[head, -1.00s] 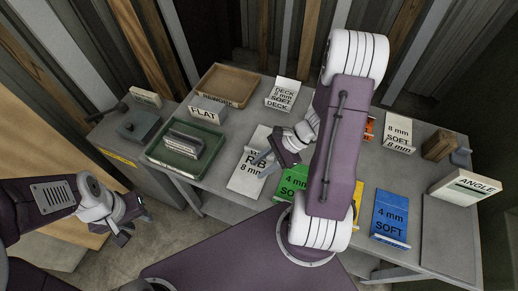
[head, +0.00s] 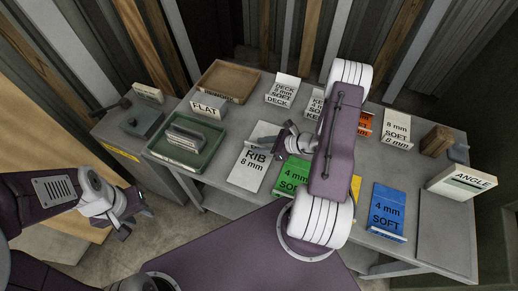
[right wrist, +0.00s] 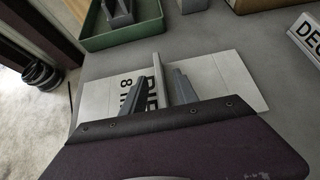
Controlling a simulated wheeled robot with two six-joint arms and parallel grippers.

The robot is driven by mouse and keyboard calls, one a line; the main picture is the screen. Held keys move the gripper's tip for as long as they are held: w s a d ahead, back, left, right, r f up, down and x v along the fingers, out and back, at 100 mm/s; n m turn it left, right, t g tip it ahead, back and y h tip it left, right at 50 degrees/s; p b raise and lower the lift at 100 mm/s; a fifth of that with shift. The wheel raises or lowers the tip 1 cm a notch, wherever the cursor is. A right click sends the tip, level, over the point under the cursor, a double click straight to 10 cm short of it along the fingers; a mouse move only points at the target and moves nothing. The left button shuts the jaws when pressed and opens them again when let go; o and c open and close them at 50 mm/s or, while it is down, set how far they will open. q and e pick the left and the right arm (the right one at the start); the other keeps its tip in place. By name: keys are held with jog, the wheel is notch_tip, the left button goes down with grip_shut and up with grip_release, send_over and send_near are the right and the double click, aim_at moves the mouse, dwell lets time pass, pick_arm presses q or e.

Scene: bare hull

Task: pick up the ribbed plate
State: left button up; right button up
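The ribbed plate is a white rectangle marked RIB 8 mm (head: 250,171) lying flat on the grey bench. In the right wrist view the ribbed plate (right wrist: 235,78) lies across the picture, with a thin upright rib in its middle. My right gripper (right wrist: 158,88) is open, with one finger on each side of the rib. The rib hides part of the lettering. In the head view my right gripper (head: 284,146) is over the plate's right side. My left gripper (head: 133,223) appears open and empty, off the bench's left front.
A green tray (head: 160,154) with grey pieces stands left of the plate. A green plate (head: 291,174) is close on the right, and a blue plate (head: 388,212) is further right. A wooden tray (head: 215,97) and label stands are behind.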

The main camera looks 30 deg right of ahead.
jog(key=shift+w+a+f, duration=0.35)
jog(key=shift+w+f, duration=0.05)
jog(key=shift+w, duration=0.1)
jog(key=shift+s, duration=0.1)
jog(key=shift+c, duration=0.5)
grip_shut()
jog(key=shift+r, duration=0.1)
dwell(0.4)
